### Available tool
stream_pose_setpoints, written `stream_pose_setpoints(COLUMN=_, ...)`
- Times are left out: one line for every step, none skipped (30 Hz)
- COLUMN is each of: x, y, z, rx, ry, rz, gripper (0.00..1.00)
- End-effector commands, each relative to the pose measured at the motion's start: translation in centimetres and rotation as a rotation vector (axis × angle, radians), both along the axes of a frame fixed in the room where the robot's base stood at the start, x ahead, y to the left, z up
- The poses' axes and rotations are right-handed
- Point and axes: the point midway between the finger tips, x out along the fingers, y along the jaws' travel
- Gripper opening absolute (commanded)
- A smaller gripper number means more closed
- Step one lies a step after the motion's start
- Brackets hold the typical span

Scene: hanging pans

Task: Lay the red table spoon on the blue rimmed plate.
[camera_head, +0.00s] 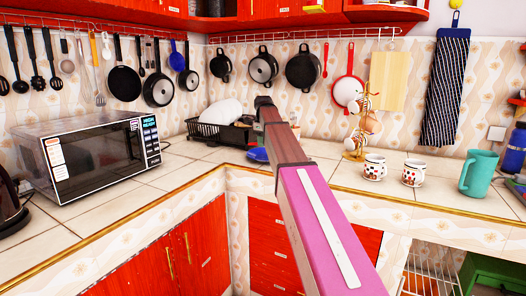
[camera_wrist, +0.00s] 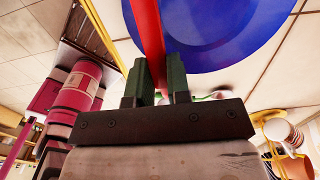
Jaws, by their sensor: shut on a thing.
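My gripper (camera_wrist: 158,78) is shut on the handle of the red table spoon (camera_wrist: 147,28) in the wrist view. The handle runs up out of the top of that view, so the spoon's far end is not seen. The blue rimmed plate (camera_wrist: 225,28) fills the upper right of the wrist view, with the handle crossing its left edge. I cannot tell whether they touch. In the head view only a sliver of the plate (camera_head: 257,154) shows on the counter, left of my arm.
A black dish rack (camera_head: 210,132) with white dishes stands behind the plate. A microwave (camera_head: 95,150) is at left. A mug tree (camera_head: 356,140), two patterned mugs (camera_head: 375,168) and a teal pitcher (camera_head: 478,174) stand at right. Pans hang on the back wall.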

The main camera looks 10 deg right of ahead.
Motion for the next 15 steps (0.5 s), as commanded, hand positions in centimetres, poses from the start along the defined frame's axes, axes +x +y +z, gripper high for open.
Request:
stream_pose_setpoints(x=0.0, y=0.0, z=-0.3, rx=0.0, ry=0.0, rz=0.0, gripper=0.0)
stream_pose_setpoints(x=0.0, y=0.0, z=-0.5, rx=0.0, ry=0.0, rz=0.0, gripper=0.0)
stream_pose_setpoints(x=-0.1, y=0.0, z=-1.0, rx=0.0, ry=0.0, rz=0.0, gripper=0.0)
stream_pose_setpoints(x=-0.1, y=0.0, z=-1.4, rx=0.0, ry=0.001, rz=0.0, gripper=0.0)
stream_pose_setpoints(x=-0.1, y=0.0, z=-1.8, rx=0.0, ry=0.001, rz=0.0, gripper=0.0)
stream_pose_setpoints(x=-0.1, y=0.0, z=-2.4, rx=0.0, ry=0.002, rz=0.0, gripper=0.0)
stream_pose_setpoints(x=-0.1, y=0.0, z=-2.8, rx=0.0, ry=0.002, rz=0.0, gripper=0.0)
stream_pose_setpoints(x=-0.1, y=0.0, z=-3.2, rx=0.0, ry=0.001, rz=0.0, gripper=0.0)
stream_pose_setpoints(x=-0.1, y=0.0, z=-3.6, rx=0.001, ry=0.001, rz=0.0, gripper=0.0)
stream_pose_setpoints(x=-0.1, y=0.0, z=-3.9, rx=0.0, ry=0.0, rz=0.0, gripper=0.0)
stream_pose_setpoints(x=-0.1, y=0.0, z=-4.0, rx=0.0, ry=0.0, rz=0.0, gripper=0.0)
stream_pose_setpoints(x=0.0, y=0.0, z=-4.1, rx=0.0, ry=0.0, rz=0.0, gripper=0.0)
stream_pose_setpoints(x=0.0, y=0.0, z=-4.0, rx=0.0, ry=0.0, rz=0.0, gripper=0.0)
stream_pose_setpoints(x=0.0, y=0.0, z=-4.0, rx=0.0, ry=0.0, rz=0.0, gripper=0.0)
stream_pose_setpoints(x=0.0, y=0.0, z=-4.0, rx=0.0, ry=0.0, rz=0.0, gripper=0.0)
